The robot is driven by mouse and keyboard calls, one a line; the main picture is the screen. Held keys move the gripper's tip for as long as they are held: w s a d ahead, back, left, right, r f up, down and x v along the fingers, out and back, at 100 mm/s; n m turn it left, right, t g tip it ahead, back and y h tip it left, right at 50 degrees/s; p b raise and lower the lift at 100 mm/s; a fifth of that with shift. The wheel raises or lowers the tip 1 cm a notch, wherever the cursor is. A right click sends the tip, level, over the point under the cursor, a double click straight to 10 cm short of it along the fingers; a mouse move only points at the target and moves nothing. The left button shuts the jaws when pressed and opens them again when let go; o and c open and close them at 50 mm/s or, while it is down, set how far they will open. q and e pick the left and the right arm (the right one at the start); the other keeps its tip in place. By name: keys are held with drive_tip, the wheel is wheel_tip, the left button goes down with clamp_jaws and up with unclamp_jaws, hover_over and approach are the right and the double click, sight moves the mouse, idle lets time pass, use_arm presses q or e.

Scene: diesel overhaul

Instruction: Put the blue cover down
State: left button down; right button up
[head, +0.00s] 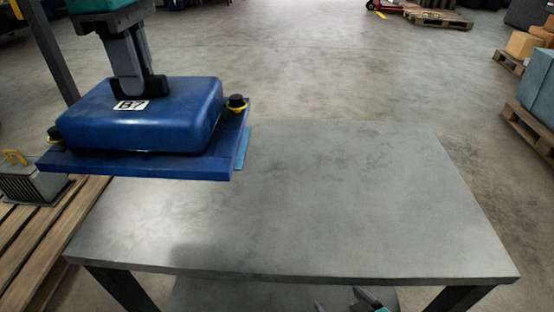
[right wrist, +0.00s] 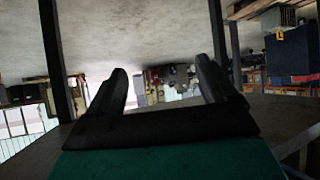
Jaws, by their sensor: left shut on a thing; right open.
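The blue cover (head: 190,110) is a raised block on a flat flange, with a "B7" label on top and black-and-yellow knobs at its ends. My left gripper (head: 138,88) is shut on the cover's top middle and holds it roughly level over the left end of the grey table (head: 340,200). The cover looks raised above the tabletop; its underside is hidden. My right gripper (right wrist: 162,75) is open and empty in the right wrist view; a small part of it shows at the bottom edge of the head view.
A flat light-blue piece (head: 243,148) shows partly behind the cover's right edge. A grey finned box with a yellow handle (head: 30,182) stands on wooden slats (head: 60,225) at the left. The table's middle and right are bare. Loaded pallets (head: 530,130) stand far right.

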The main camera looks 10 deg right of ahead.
sight(143, 98)
use_arm(q)
drive_tip(key=shift+r, duration=0.1)
wheel_tip(143, 98, down, 4)
drive_tip(key=shift+s+f+b, duration=0.15)
drive_tip(key=shift+f+b, duration=0.05)
drive_tip(key=shift+b, duration=0.45)
wheel_tip(143, 98, down, 16)
drive_tip(key=b, duration=0.2)
drive_tip(key=shift+r, duration=0.2)
use_arm(e)
drive_tip(key=shift+w+a+f, duration=0.2)
drive_tip(key=shift+a+f, duration=0.45)
drive_tip(key=shift+f, duration=0.1)
use_arm(q)
drive_tip(key=shift+f, duration=0.1)
use_arm(e)
drive_tip(key=shift+f, duration=0.1)
use_arm(q)
drive_tip(key=c, duration=1.5)
unclamp_jaws()
drive_tip(key=shift+f, duration=0.15)
drive_tip(key=o, duration=0.4)
drive_tip(key=shift+o, duration=0.2)
use_arm(e)
drive_tip(key=shift+a, duration=0.15)
